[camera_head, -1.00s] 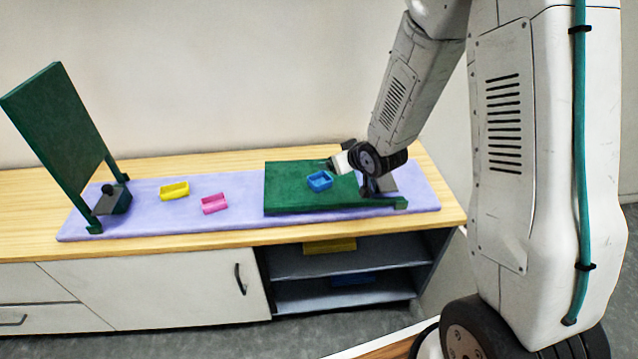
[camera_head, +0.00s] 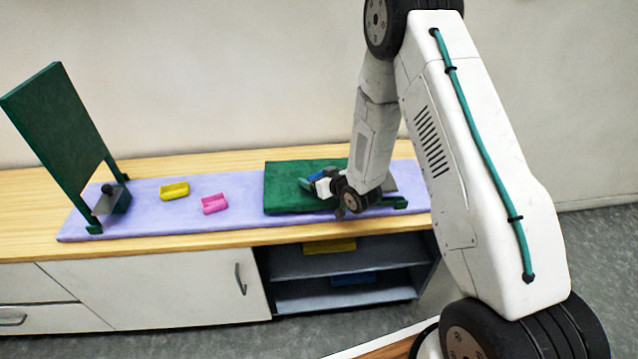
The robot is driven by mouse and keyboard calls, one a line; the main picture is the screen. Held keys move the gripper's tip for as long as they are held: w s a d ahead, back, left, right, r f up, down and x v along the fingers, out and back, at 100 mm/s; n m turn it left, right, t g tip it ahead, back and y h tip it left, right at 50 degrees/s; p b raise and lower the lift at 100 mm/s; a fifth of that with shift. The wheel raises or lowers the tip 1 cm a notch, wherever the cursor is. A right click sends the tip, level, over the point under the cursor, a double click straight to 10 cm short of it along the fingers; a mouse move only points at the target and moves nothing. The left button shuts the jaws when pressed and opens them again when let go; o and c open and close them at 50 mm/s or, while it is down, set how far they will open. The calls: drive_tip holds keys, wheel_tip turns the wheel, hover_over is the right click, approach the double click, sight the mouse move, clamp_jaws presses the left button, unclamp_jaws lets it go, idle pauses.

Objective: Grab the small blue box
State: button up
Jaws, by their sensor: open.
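The small blue box (camera_head: 317,176) lies on the flat green board (camera_head: 285,192) at the right of the counter. Most of it is hidden behind my gripper, and only a strip of blue shows. My gripper (camera_head: 312,185) is low over the board, right at the box in the picture. Its jaws are open. I cannot tell whether the jaws are around the box or only in front of it.
A yellow box (camera_head: 174,191) and a pink box (camera_head: 214,204) lie on the lilac mat (camera_head: 150,222). A tilted green panel (camera_head: 60,125) stands at the left. Below, an open shelf (camera_head: 300,262) holds a yellow and a blue item.

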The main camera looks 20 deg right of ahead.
drive_tip(key=shift+w+a+f, duration=0.2)
drive_tip(key=shift+w+f, duration=0.05)
drive_tip(key=shift+w, duration=0.3)
drive_tip(key=c, duration=1.1)
drive_tip(key=shift+o, duration=0.2)
drive_tip(key=shift+r, duration=0.15)
